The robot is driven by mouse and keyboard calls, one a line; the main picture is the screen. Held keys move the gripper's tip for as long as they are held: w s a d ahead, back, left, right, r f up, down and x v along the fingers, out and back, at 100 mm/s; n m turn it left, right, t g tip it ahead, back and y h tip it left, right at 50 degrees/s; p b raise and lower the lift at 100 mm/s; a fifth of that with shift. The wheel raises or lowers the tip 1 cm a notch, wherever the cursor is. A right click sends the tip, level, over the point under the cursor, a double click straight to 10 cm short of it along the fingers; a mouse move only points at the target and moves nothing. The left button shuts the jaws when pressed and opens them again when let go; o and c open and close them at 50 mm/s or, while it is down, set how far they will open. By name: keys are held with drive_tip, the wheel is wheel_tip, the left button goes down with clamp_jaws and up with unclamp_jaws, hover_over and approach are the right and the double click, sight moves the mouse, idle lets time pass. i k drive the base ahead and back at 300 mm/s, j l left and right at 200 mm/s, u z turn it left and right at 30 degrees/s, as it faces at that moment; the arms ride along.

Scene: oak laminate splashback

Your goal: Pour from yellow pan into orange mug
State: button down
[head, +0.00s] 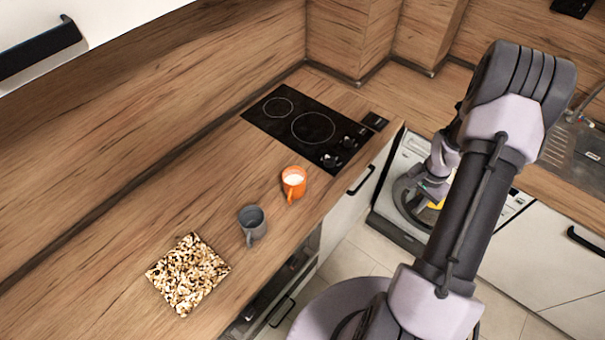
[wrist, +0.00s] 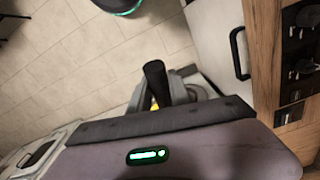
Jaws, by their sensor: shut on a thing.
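The orange mug (head: 292,184) stands upright on the wooden counter, with white showing inside its rim. The yellow pan (head: 436,204) shows only as a small yellow patch beside my gripper (head: 430,188); my arm hides the rest. In the wrist view, a black handle (wrist: 155,78) sticks up at my gripper, with a sliver of yellow below it. My gripper is shut on the pan, off the counter's front edge and to the right of the mug. I cannot see what the pan holds.
A grey mug (head: 252,223) stands to the left of the orange one. A square board with a pebble-like pattern (head: 188,274) lies further left. A black cooktop (head: 305,126) lies behind the orange mug. A cabinet handle (wrist: 239,53) is near in the wrist view.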

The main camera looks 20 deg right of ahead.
sight(294, 178)
drive_tip(key=k, duration=1)
